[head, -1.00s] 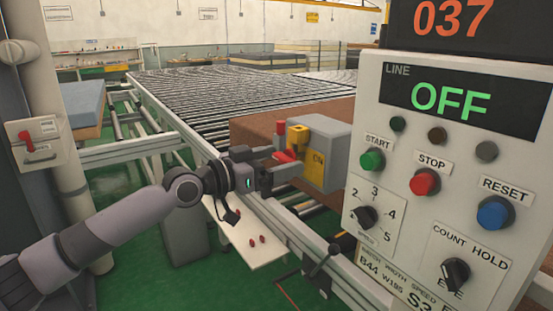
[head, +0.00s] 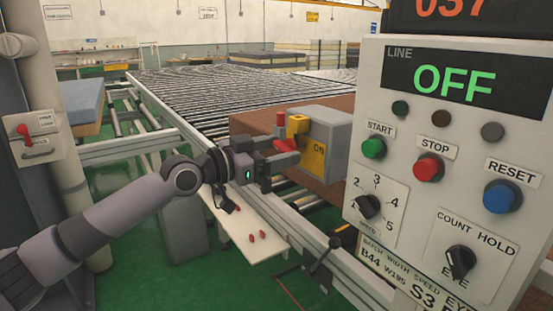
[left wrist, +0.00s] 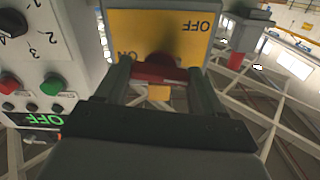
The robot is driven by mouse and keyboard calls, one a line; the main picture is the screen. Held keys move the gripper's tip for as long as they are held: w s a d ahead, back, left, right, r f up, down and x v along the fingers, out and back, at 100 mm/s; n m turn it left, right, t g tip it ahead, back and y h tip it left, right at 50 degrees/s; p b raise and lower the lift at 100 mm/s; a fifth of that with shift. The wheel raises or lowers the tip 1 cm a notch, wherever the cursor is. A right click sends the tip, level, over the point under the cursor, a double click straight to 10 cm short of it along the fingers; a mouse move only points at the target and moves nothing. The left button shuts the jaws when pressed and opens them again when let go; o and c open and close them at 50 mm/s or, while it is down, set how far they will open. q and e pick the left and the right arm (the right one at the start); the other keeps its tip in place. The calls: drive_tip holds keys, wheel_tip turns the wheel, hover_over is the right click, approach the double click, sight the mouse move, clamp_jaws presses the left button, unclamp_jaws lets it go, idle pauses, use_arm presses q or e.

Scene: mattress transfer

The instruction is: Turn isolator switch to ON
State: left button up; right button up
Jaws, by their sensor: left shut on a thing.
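The isolator switch is a grey box (head: 328,134) with a yellow plate (head: 312,163) and a red handle (head: 284,146), beside the roller conveyor. "ON" shows at the plate's right side in the head view. My left gripper (head: 287,157) is shut on the red handle. In the left wrist view, the plate (left wrist: 150,25) is upside down, with "OFF" at upper right and "ON" partly hidden at lower left. The red handle (left wrist: 158,72) lies crosswise between the fingers (left wrist: 160,85). My right gripper is not in view.
The control panel (head: 455,150) stands close on the right, its display (head: 452,83) reading OFF. The roller conveyor (head: 220,98) runs behind the switch. A white shelf (head: 245,232) with small red pieces lies below my gripper.

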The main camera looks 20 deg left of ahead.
use_arm(q)
drive_tip(key=m+b, duration=0.3)
drive_tip(key=shift+f+m, duration=0.15)
drive_tip(key=shift+m, duration=0.15)
drive_tip(key=shift+m+b, duration=0.35)
drive_tip(key=shift+m, duration=0.55)
drive_tip(key=m+b, duration=0.1)
drive_tip(key=m, duration=0.2)
drive_tip(key=shift+m, duration=0.3)
drive_tip(key=m, duration=0.2)
drive_tip(key=shift+m, duration=0.4)
drive_tip(key=m, duration=0.4)
drive_tip(key=shift+b, duration=0.3)
drive_tip(key=shift+m, duration=0.3)
drive_tip(key=o, duration=1)
drive_tip(key=shift+o, duration=0.2)
